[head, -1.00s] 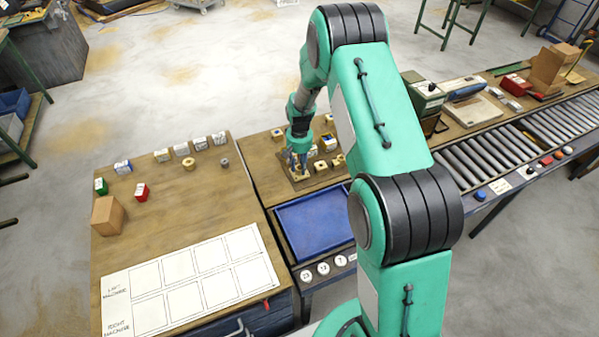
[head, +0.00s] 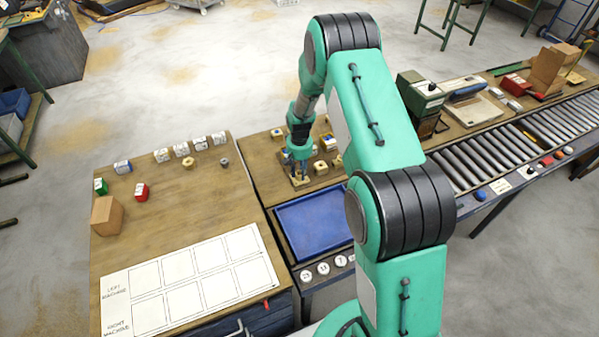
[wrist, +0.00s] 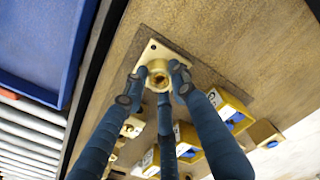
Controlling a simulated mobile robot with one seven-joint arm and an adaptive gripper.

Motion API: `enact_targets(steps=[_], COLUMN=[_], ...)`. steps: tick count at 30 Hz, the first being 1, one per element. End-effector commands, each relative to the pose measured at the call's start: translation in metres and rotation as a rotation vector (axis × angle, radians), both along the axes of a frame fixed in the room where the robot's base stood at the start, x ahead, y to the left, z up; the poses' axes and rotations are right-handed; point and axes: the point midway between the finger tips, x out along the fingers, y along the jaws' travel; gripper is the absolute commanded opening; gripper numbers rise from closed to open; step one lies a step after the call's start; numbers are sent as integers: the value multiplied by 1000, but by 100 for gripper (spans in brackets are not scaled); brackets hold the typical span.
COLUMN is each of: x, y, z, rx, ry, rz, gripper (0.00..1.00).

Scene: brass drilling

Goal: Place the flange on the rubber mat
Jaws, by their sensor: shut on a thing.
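My gripper (wrist: 157,78) is shut on the brass flange (wrist: 153,54), a square plate with corner holes and a round hub in its middle. The blue fingers close around the hub from both sides. The flange is over the dark brown mat (wrist: 205,76); I cannot tell whether it rests on it or hangs just above. In the head view my gripper (head: 299,172) points down at the mat (head: 312,183), beyond the blue tray, and the fingers hide most of the flange.
The empty blue tray (head: 315,222) lies nearer to me. A roller conveyor (head: 500,145) runs at right. The left bench (head: 185,215) carries several small parts and boxes.

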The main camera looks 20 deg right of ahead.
Motion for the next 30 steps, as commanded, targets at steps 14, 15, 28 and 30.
enact_targets(steps=[14, 15, 28, 30], x=[0, 0, 0, 1], y=[0, 0, 0, 0], z=[0, 0, 43, 55], rx=[0, 0, 0, -1], ry=[0, 0, -1, -2], rz=[0, 0, 0, 0], gripper=[45, 45, 45, 45])
